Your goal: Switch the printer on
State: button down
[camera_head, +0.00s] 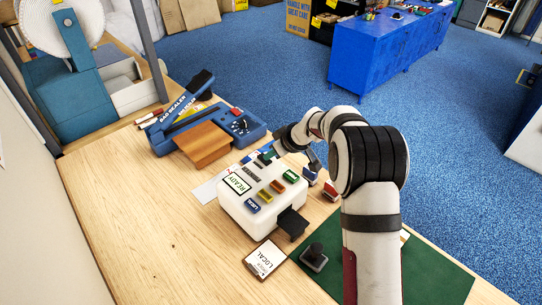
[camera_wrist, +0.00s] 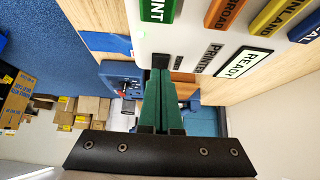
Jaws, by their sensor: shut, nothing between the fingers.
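The white label printer (camera_head: 240,205) stands on the wooden bench, with a READY panel (camera_head: 237,184) and coloured buttons on top. In the wrist view its white top (camera_wrist: 190,30) shows the word PRINTER (camera_wrist: 209,58) and the READY panel (camera_wrist: 243,62). My gripper (camera_wrist: 161,74) is shut and empty, its green fingers pressed together. Its tips are at the printer's far edge, close to a small dark part (camera_wrist: 160,60), which may be a switch; I cannot tell whether they touch it. In the head view my gripper (camera_head: 266,157) is partly hidden by my wrist.
A blue bag sealer (camera_head: 240,124) with a brown platform (camera_head: 203,143) stands behind the printer. A LOCAL card (camera_head: 264,259), a black-handled stamp (camera_head: 314,257) and a green mat (camera_head: 430,270) are in front. Open bench lies at left (camera_head: 140,220).

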jog(key=shift+r, duration=0.25)
jog(key=v, duration=1.3)
jog(key=shift+s+d+f, duration=0.2)
jog(key=shift+s+d, duration=0.1)
jog(key=s+d+m+g+h, duration=0.1)
jog(key=s+m, duration=0.6)
jog(key=s, duration=1.2)
jog(key=s+d+f+m+g+h, duration=0.1)
jog(key=s+m+g, duration=0.3)
jog(key=s, duration=1.5)
jog(key=m+h, duration=0.1)
jog(key=m, duration=0.2)
jog(key=shift+f+m, duration=0.25)
jog(key=shift+m, duration=0.05)
